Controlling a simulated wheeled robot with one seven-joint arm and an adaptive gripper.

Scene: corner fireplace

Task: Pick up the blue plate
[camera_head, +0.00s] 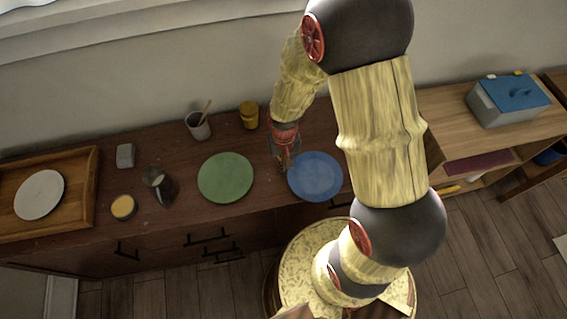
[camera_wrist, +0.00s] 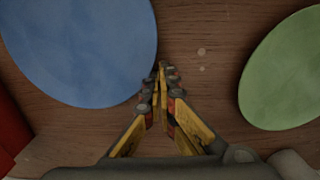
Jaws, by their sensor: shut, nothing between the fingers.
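The blue plate (camera_head: 315,177) lies flat on the dark wooden cabinet top, near its front edge. It also shows in the wrist view (camera_wrist: 85,45) at upper left, partly cut off by the frame. My gripper (camera_head: 283,168) is just left of the plate in the head view. In the wrist view my gripper (camera_wrist: 162,68) has its fingertips together beside the plate's rim, with nothing between them. I cannot tell whether the fingertips touch the rim.
A green plate (camera_head: 226,178) lies left of my gripper, also in the wrist view (camera_wrist: 285,75). A grey cup (camera_head: 197,126) and a yellow jar (camera_head: 249,115) stand behind. A dark pitcher (camera_head: 158,186) and a wooden tray (camera_head: 80,205) with a white plate are farther left.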

